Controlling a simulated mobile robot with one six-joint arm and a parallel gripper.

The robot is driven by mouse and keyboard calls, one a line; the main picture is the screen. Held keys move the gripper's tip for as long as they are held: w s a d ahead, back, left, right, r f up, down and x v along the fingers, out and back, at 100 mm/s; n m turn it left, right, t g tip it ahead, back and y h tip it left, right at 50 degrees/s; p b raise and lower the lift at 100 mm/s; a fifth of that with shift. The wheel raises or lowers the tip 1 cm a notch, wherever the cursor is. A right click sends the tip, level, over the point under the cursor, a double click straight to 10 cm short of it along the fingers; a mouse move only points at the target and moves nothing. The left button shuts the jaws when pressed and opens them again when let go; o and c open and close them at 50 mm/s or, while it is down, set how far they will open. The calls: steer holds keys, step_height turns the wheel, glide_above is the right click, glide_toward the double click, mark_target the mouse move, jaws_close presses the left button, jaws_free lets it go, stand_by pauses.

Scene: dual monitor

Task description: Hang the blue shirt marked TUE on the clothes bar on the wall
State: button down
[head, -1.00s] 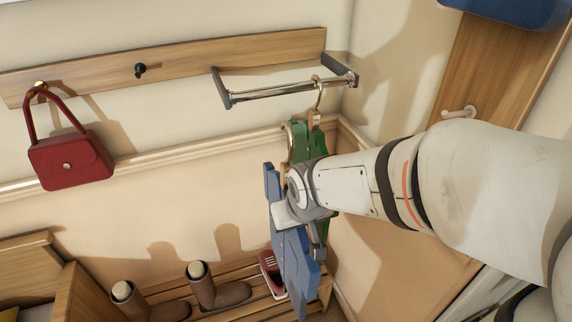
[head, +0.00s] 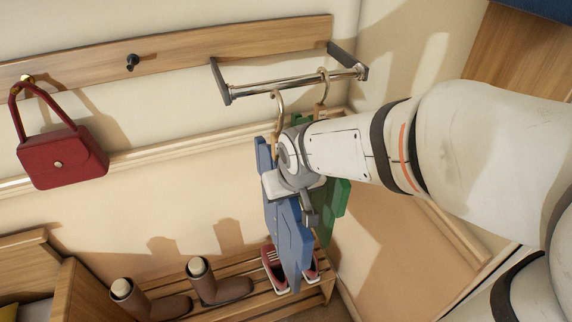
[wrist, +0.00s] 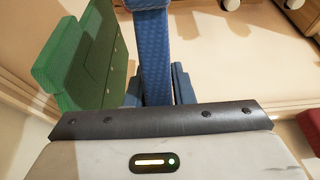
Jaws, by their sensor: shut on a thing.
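The blue shirt (head: 289,236) hangs from my gripper (head: 292,188), below the clothes bar (head: 292,89) in the head view. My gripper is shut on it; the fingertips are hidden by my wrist. The shirt's hook (head: 279,103) rises just above my gripper, close to the bar and a little below or in front of it; I cannot tell if they touch. A blue strip of the shirt (wrist: 154,55) fills the middle of the wrist view. No TUE mark is legible.
A green shirt (head: 338,203) hangs on the bar's right part, right behind my gripper; it also shows in the wrist view (wrist: 85,60). A red bag (head: 62,160) hangs at left near an empty black peg (head: 132,62). Boots (head: 215,285) and red shoes stand on a slatted rack below.

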steer(key=shift+w+a+f, duration=0.35)
steer(key=shift+w+a, duration=0.2)
steer(key=shift+w, duration=1.3)
steer(key=shift+w+a+f, duration=0.35)
steer(key=shift+w+a, duration=0.15)
steer(key=shift+w, duration=1.4)
steer(key=shift+w+a+f, duration=0.35)
steer(key=shift+w+a, duration=0.2)
steer(key=shift+w, duration=1.3)
steer(key=c, duration=1.2)
jaws_free()
steer(key=shift+o, duration=0.2)
steer(key=shift+s+r, duration=0.1)
steer(key=v, duration=0.7)
steer(key=shift+s+r+b, duration=0.15)
steer(key=shift+r+b, duration=0.2)
steer(key=shift+b, duration=0.05)
steer(key=s+d+f+m+g+h, duration=0.1)
steer(key=s+d+m, duration=0.2)
steer(key=s+d, duration=1.1)
steer(key=s, duration=0.4)
steer(key=shift+f, duration=0.35)
